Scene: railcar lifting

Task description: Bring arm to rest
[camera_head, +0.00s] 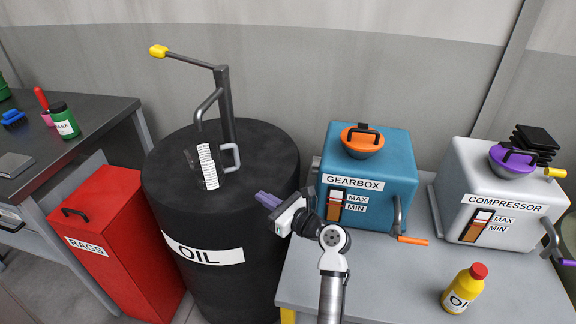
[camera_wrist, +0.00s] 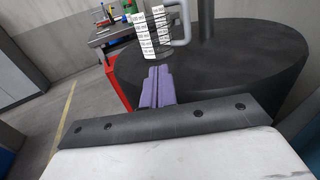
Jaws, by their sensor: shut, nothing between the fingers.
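My gripper (camera_head: 268,200) is shut and empty, with its purple fingers together. It is in front of the right side of the black oil drum (camera_head: 218,275) in the head view, pointing left. In the wrist view the closed fingers (camera_wrist: 157,88) point toward the drum top (camera_wrist: 235,65). My arm reaches up from the bottom of the head view, just left of the blue gearbox (camera_head: 393,160).
A clear measuring jug (camera_head: 208,166) stands on the drum under the pump spout (camera_head: 208,100). A red rags bin (camera_head: 110,225) is left of the drum. A grey table (camera_head: 370,280) carries the gearbox, a white compressor (camera_head: 480,180) and a yellow oil bottle (camera_head: 463,290).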

